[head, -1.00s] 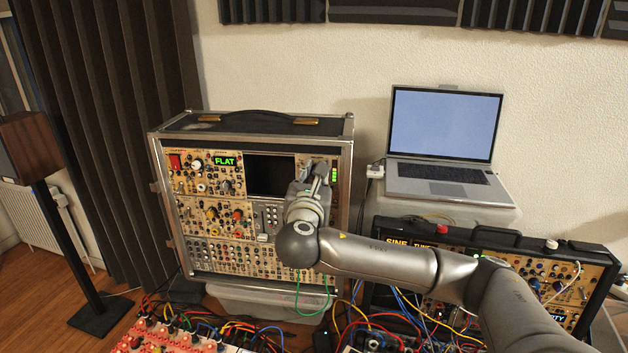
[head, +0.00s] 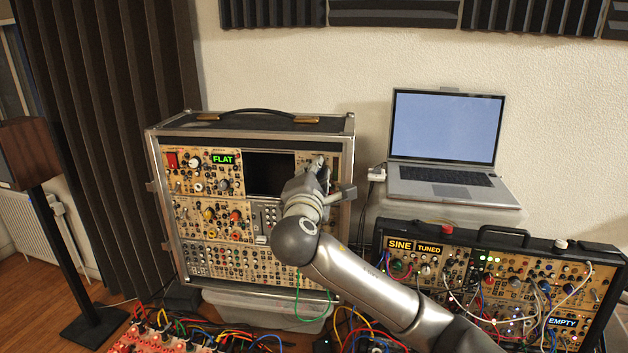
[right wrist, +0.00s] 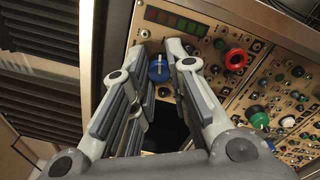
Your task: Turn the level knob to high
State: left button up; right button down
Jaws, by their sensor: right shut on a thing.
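A blue knob (right wrist: 158,70) with a pale pointer line sits on a tan module panel in the right wrist view. My right gripper (right wrist: 157,60) has its fingers on both sides of this knob and is shut on it. A short bar display (right wrist: 175,23) with red to green segments lies beside the knob. In the head view my right gripper (head: 318,168) is at the upper right of the large synth case (head: 350,150) and hides the knob. My left gripper is not in view.
A red knob (right wrist: 236,59) and a green knob (right wrist: 259,120) sit near my fingers. A laptop (head: 445,140) stands right of the case. A second synth case (head: 500,233) and patch cables are lower right. A green cable (head: 298,295) hangs below my wrist.

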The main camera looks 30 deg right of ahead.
jog(key=m+b, duration=0.1)
jog(key=m, duration=0.3)
jog(key=m+b, duration=0.2)
jog(key=m, duration=0.2)
jog(key=m+b, duration=0.1)
jog(key=m, duration=0.3)
jog(key=shift+f+b, duration=0.3)
jog(key=shift+m, duration=0.4)
jog(key=c, duration=1.6)
grip_release()
jog(key=shift+o, duration=1.1)
jog(key=shift+a, duration=0.1)
jog(key=shift+o, duration=0.2)
jog(key=shift+r, duration=0.15)
